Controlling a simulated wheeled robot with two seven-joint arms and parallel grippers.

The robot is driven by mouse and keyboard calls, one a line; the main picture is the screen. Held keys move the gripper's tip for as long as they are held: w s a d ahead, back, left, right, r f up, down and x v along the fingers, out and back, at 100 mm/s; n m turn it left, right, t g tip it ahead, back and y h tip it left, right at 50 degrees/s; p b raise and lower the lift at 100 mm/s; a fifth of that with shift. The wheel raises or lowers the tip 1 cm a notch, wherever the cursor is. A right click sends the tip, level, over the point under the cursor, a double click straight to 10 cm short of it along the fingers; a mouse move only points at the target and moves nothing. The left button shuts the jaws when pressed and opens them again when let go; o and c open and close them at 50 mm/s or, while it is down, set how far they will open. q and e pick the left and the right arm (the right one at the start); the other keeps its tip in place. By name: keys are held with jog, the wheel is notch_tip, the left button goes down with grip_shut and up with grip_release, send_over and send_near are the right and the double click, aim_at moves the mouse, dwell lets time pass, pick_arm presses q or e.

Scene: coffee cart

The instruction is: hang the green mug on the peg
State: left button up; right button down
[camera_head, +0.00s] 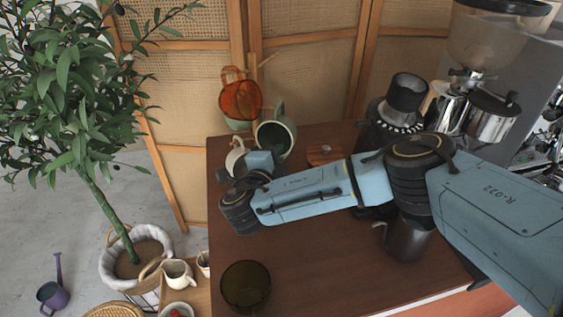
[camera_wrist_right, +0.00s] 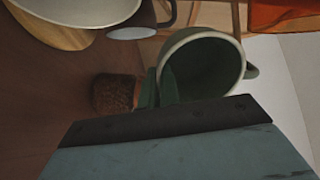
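The green mug (camera_head: 275,138) is off to the left of centre in the head view, tilted so its open mouth faces the camera, handle at the top. In the right wrist view it (camera_wrist_right: 208,65) sits at the fingertips. My right gripper (camera_wrist_right: 160,88) appears shut on its wall, one finger on each side of the rim. In the head view the fingertips are hidden behind the wrist. A light wooden peg (camera_head: 266,60) sticks up behind the orange mug; the rest of the stand is mostly hidden. My left gripper is in neither view.
An orange see-through mug (camera_head: 240,99) is beside the peg, above a pale green cup (camera_head: 238,125). A white mug (camera_head: 235,160) is close to my right wrist. A dark glass (camera_head: 245,286) and a dark jug (camera_head: 404,240) stand on the brown table (camera_head: 320,270). A grinder (camera_head: 480,50) stands at right.

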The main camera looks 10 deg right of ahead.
jog(key=shift+w+a+f+b, duration=0.15)
jog(key=shift+w+a+b, duration=0.25)
jog(key=shift+b, duration=0.3)
jog(key=shift+w+a, duration=0.15)
jog(key=shift+w, duration=0.3)
jog(key=shift+s+f+p, duration=0.1)
jog(key=shift+f+p, duration=0.1)
jog(key=shift+p, duration=0.45)
jog(key=c, duration=1.6)
grip_release()
jog(key=shift+f, duration=0.1)
jog(key=shift+o, duration=0.2)
